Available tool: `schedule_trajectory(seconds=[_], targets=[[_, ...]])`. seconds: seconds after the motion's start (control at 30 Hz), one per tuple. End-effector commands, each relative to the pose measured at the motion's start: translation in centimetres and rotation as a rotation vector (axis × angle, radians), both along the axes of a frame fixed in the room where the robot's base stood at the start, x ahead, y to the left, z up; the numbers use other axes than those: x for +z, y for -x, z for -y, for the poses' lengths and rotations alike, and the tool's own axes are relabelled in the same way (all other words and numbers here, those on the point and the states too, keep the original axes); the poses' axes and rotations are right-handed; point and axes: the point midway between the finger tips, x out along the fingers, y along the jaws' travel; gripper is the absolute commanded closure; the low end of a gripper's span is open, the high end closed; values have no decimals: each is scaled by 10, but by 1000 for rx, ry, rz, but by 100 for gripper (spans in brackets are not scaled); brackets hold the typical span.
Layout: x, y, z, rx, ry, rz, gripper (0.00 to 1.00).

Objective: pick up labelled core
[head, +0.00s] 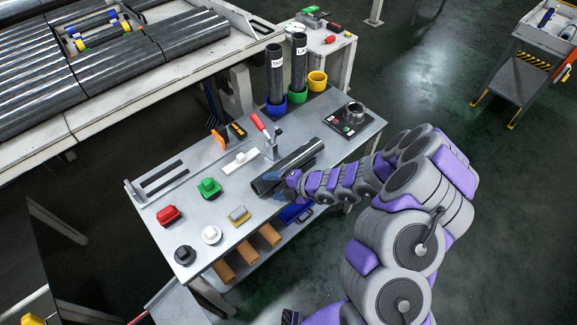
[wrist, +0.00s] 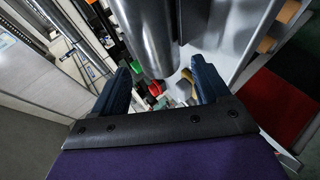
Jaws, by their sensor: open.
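Two dark upright cores carry white labels. One (head: 275,72) stands in a blue cup (head: 277,106), the other (head: 299,60) in a green cup (head: 297,94), both at the bench's back edge. A dark tube (head: 298,158) lies on the bench in front of my gripper (head: 284,178); I see no label on it. The gripper partly hides the lying tube in the head view; contact cannot be told.
An empty yellow cup (head: 317,81) stands behind.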

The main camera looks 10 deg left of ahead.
Motion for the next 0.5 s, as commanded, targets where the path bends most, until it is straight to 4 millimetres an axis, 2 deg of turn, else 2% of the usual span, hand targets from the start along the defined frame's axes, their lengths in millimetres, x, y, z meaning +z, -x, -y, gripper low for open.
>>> schedule_trajectory(seconds=[0.17, 0.5], targets=[[-4, -2, -5, 2, -3, 1, 25], [-24, -11, -39, 3, -1, 0, 25]])
